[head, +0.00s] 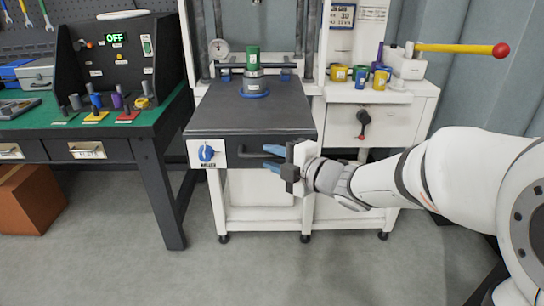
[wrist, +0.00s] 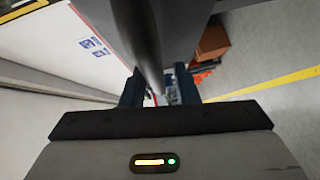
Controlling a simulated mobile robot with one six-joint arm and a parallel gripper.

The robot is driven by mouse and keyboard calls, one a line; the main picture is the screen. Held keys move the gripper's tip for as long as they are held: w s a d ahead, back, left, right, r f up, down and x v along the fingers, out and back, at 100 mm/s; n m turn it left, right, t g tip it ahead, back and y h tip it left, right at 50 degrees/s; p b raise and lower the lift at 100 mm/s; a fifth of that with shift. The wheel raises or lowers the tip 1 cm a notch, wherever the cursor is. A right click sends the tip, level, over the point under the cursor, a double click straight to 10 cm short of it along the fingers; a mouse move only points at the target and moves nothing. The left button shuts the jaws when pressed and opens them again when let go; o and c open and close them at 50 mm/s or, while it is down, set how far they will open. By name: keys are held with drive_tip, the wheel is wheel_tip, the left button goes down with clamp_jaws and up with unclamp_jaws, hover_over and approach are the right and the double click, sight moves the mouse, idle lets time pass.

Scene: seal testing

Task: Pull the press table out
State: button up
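The gripper is open around or just before the bar; firm contact does not show. My gripper hides the handle's right end.
A green cylinder (head: 253,58) stands on a grey and blue fixture (head: 255,88) on the table. Several cups (head: 360,75) and a yellow lever (head: 455,49) are at right. A workbench (head: 95,127) stands at left. The floor (head: 265,270) in front is clear.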

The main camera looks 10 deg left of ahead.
drive_tip(key=shift+o, duration=0.8)
drive_tip(key=shift+r, duration=0.1)
drive_tip(key=shift+d, duration=0.15)
drive_tip(key=p+v, duration=0.1)
drive_tip(key=v, duration=0.5)
drive_tip(key=shift+s+d, duration=0.4)
drive_tip(key=shift+d, duration=0.2)
